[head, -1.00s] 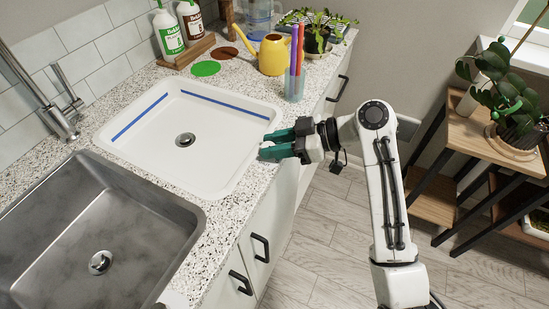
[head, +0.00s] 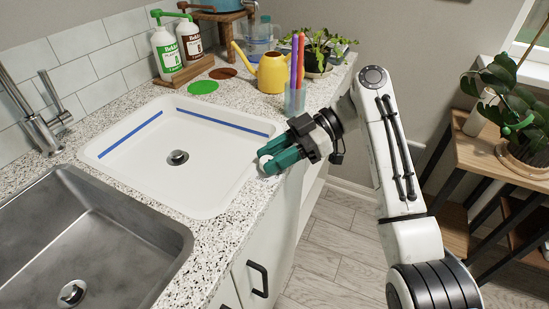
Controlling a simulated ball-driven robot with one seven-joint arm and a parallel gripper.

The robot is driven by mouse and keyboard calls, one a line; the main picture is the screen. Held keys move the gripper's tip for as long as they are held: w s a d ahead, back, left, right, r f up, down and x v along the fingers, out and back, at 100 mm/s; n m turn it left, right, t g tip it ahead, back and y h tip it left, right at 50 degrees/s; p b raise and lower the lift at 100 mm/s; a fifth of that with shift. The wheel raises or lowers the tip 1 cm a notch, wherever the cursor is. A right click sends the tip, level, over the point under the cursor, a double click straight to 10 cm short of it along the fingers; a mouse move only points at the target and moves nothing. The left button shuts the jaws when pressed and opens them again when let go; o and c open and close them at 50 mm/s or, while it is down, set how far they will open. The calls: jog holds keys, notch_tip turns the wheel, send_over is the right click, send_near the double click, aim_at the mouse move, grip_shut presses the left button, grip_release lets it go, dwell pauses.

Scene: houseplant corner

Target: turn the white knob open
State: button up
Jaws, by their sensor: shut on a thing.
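My gripper (head: 270,158), with dark green fingers, is at the right rim of the white tray sink (head: 130,182). Its fingers are closed around a small white rounded piece, which looks like the white knob (head: 264,163). Only a little of the knob shows between the fingertips; the rest is hidden by them. I cannot tell how far it is turned or what it is fixed to.
A clear cup with pens (head: 295,101) stands just behind my gripper. A yellow watering can (head: 271,72), bottles on a wooden stand (head: 185,74) and a potted plant (head: 318,48) are farther back. A steel sink (head: 125,235) lies at front left.

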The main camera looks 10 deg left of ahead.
jog(key=shift+f, duration=0.15)
jog(key=o, duration=1.1)
jog(key=shift+c, duration=0.2)
jog(key=v, duration=1)
jog(key=shift+w+d+r, duration=0.15)
jog(key=shift+d+r, duration=0.1)
jog(key=shift+d, duration=0.05)
